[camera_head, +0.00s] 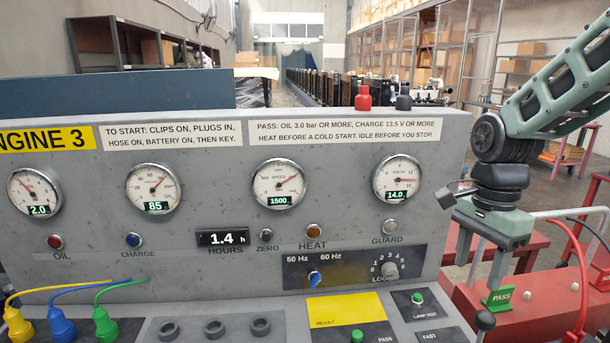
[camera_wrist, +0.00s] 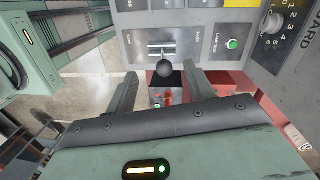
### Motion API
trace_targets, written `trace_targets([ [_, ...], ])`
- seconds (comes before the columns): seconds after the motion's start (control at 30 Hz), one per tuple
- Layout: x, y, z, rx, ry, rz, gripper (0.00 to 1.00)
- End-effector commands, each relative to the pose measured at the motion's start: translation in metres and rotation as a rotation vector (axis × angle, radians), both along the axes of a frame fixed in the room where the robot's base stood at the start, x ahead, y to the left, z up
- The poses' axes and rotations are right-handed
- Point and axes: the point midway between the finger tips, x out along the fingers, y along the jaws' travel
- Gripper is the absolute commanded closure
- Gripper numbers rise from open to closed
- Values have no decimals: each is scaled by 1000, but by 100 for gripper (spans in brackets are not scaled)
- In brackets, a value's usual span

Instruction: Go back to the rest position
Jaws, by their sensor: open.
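My gripper (camera_head: 479,279) hangs at the right end of the grey engine panel (camera_head: 330,220), its fingers pointing down. In the wrist view my gripper (camera_wrist: 165,88) shows two spread fingers with nothing held between them. A black ball-headed lever (camera_head: 485,320) stands below the fingers; it also shows in the wrist view (camera_wrist: 165,68), just beyond the fingertips by a slot. A green PASS tag (camera_head: 498,299) shows just under the right finger; whether they touch is unclear.
Red blocks (camera_head: 520,300) with cables stand at the right. Yellow, blue and green plugs (camera_head: 62,325) sit at the lower left. A green lamp-test button (camera_wrist: 232,44) and load knob (camera_wrist: 272,23) are near the gripper. The gauges read 2.0, 85, 1500 and 14.0.

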Motion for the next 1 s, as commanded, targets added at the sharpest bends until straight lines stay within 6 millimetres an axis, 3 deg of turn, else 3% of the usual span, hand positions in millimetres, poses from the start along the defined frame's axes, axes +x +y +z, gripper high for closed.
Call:
trace_targets([
  [0.1,-29,61,-14,44,-37,437,47],
  [0.23,-72,115,-28,83,-77,945,47],
  [0.4,-131,159,-46,108,-119,1543,47],
  [0.5,-156,170,-53,110,-133,1794,47],
  [0.7,-179,178,-60,110,-144,2027,47],
  [1.0,-180,178,-60,110,-145,2038,47],
])
